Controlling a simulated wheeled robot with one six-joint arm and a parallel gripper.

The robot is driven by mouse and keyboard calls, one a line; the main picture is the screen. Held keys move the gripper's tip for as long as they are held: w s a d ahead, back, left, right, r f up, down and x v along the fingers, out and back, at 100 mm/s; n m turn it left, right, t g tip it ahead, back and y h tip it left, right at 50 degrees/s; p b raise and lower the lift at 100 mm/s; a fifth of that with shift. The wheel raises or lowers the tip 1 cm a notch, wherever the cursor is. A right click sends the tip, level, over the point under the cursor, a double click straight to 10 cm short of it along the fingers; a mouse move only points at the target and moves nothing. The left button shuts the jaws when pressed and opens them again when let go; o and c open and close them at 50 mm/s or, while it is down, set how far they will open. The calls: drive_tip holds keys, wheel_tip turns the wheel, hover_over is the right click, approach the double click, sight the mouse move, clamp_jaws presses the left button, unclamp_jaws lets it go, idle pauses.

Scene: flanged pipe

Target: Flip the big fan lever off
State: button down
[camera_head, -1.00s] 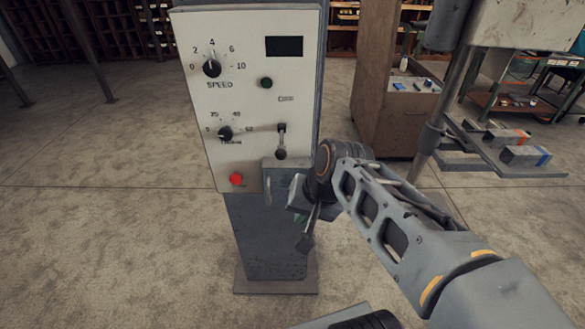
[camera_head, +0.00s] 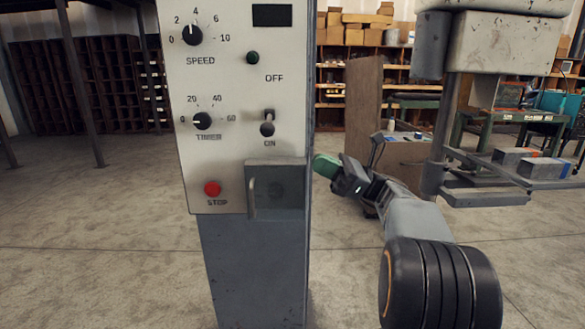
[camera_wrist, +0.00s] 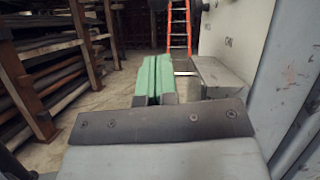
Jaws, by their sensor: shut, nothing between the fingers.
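The control panel (camera_head: 235,100) stands upright left of centre in the head view. A small dark lever (camera_head: 267,128) sits between the OFF and ON labels, its knob low, near ON. Below it, a grey box (camera_head: 285,188) with a pale upright handle (camera_head: 252,198) juts from the panel. No label reading "fan" shows. My gripper (camera_head: 326,166), with green fingers, is shut and empty just right of the panel, apart from the lever. In the wrist view its green fingers (camera_wrist: 153,80) are together, left of a grey box (camera_wrist: 222,77); the lever cannot be made out there.
The panel also has a speed knob (camera_head: 192,35), a timer knob (camera_head: 202,121) and a red stop button (camera_head: 212,188). A grey machine with a shelf (camera_head: 500,195) stands at the right. An orange ladder (camera_wrist: 180,28) and racks (camera_wrist: 50,75) show in the wrist view.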

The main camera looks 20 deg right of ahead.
drive_tip(key=p+x, duration=0.8)
drive_tip(key=x, duration=0.1)
drive_tip(key=shift+a+r, duration=0.25)
drive_tip(key=shift+a, duration=0.05)
drive_tip(key=shift+w, duration=0.1)
drive_tip(key=shift+p, duration=0.3)
